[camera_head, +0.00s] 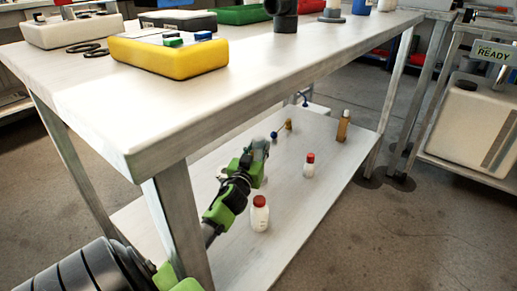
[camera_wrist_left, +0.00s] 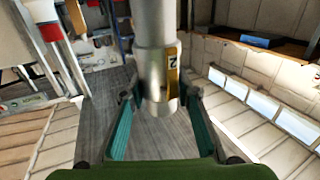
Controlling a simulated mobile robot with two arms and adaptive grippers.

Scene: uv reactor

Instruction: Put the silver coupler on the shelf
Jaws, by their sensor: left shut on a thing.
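The silver coupler (camera_wrist_left: 152,40) is an upright-looking silver cylinder with a yellow label marked 2, between the teal fingers in the left wrist view. My left gripper (camera_wrist_left: 158,100) is shut on it near its lower end in that view. In the head view, my left gripper (camera_head: 258,165) reaches in under the tabletop, over the lower shelf (camera_head: 255,250). A small silver-grey part of the coupler (camera_head: 262,147) shows at its fingers. I cannot tell whether the coupler touches the shelf. My right gripper is not in view.
On the lower shelf stand a near red-capped white bottle (camera_head: 260,214), a farther one (camera_head: 309,166) and a brown bottle (camera_head: 343,126). The tabletop (camera_head: 250,85) overhangs my gripper, and a table leg (camera_head: 178,220) stands close to my arm. The shelf's near right part is bare.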

